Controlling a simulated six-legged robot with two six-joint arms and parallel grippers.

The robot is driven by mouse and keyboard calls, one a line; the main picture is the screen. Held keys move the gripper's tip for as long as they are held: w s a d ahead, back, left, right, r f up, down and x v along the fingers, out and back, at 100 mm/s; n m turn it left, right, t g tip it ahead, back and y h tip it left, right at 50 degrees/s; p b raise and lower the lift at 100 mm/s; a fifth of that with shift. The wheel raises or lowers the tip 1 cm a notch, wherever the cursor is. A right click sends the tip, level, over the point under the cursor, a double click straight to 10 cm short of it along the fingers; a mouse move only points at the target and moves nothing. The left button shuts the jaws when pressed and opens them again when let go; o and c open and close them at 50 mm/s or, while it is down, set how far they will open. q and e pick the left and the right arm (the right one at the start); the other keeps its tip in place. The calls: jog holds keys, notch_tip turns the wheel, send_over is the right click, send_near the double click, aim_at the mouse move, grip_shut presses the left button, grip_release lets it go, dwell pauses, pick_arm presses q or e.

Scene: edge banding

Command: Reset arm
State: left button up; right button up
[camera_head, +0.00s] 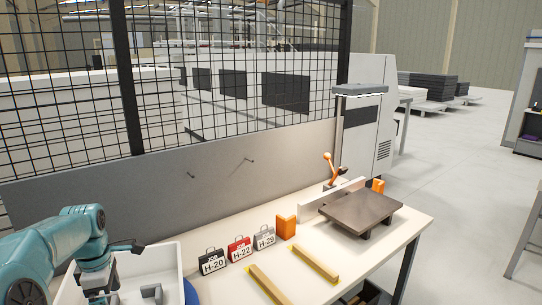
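My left arm, teal, comes in from the lower left and reaches over a white bin (168,254) at the left end of the workbench. My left gripper (104,294) is at the bottom edge of the view over the bin, partly cut off, and its fingers cannot be made out. A small grey piece (151,293) lies in the bin beside it. My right arm and gripper are not in view.
The workbench (225,290) holds tags H-20 (212,263), H-22 (239,250) and H-29 (264,238), two wooden strips (270,285) (316,264), an orange block (286,227) and a dark board (360,211). A mesh fence (230,80) stands behind.

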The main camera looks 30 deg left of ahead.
pick_arm(q)
jog(key=w+d+f+m+g+h+b, duration=0.2)
jog(key=w+d+f+m+b, duration=0.15)
jog(key=d+f, duration=0.95)
jog(key=w+d+f+m+g+h+b, duration=0.1)
jog(key=w+d+f+m+b, duration=0.3)
jog(key=d+f, duration=0.8)
jog(key=s+d+f+m+t, duration=0.1)
jog(key=s+d+f+m, duration=0.2)
jog(key=d+f+m, duration=0.2)
jog(key=s+d+f+m+t+b, duration=0.1)
jog(key=s+d+f+m, duration=0.1)
jog(key=d+f+m, duration=0.4)
jog(key=s+d+f+m+t+h+b, duration=0.1)
jog(key=s+d+f+m, duration=0.2)
jog(key=d+f+m, duration=0.3)
jog(key=d+m, duration=0.1)
jog(key=d, duration=0.3)
jog(key=shift+s+d, duration=0.3)
jog(key=shift+s, duration=0.05)
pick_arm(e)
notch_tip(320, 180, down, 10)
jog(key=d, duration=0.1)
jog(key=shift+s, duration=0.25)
